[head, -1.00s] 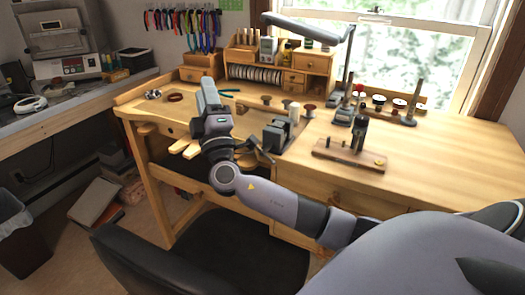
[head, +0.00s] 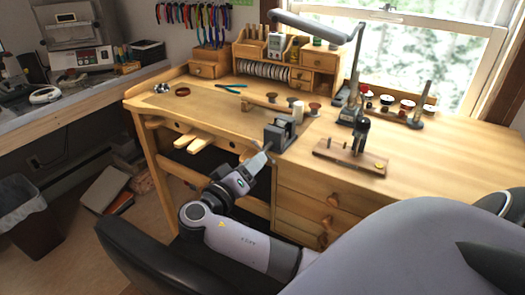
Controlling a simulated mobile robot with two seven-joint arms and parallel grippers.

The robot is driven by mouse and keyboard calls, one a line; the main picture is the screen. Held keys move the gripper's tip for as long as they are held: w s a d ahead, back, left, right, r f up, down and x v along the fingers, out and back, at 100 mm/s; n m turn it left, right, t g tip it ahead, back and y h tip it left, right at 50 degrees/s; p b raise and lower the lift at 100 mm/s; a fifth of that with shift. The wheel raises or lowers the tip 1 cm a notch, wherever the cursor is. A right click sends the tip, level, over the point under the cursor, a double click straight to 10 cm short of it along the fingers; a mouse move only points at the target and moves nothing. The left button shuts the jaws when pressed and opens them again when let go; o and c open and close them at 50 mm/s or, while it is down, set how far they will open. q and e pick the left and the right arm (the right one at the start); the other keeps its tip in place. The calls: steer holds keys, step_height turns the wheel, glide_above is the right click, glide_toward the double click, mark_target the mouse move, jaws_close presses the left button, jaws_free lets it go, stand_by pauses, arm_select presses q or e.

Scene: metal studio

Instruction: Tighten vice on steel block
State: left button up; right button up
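The small dark grey vice (head: 279,136) stands at the front edge of the wooden workbench, near the middle of the picture. A grey block shape shows at its jaws, but I cannot tell the steel block apart from the vice there. My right gripper (head: 262,157) reaches up from below, its tips just in front of and below the vice, at the side where the handle was visible. The fingers look close together, but I cannot tell whether they are shut or hold the handle. The handle is mostly hidden by the gripper. My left gripper is not in view.
Green-handled pliers (head: 231,87) lie further back. A dark chair (head: 150,262) stands in front of the bench, close to my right arm.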

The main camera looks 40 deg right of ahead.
mark_target(267, 148)
steer(key=p+x, duration=0.1)
steer(key=x, duration=0.4)
steer(key=shift+d, duration=0.2)
jaws_close()
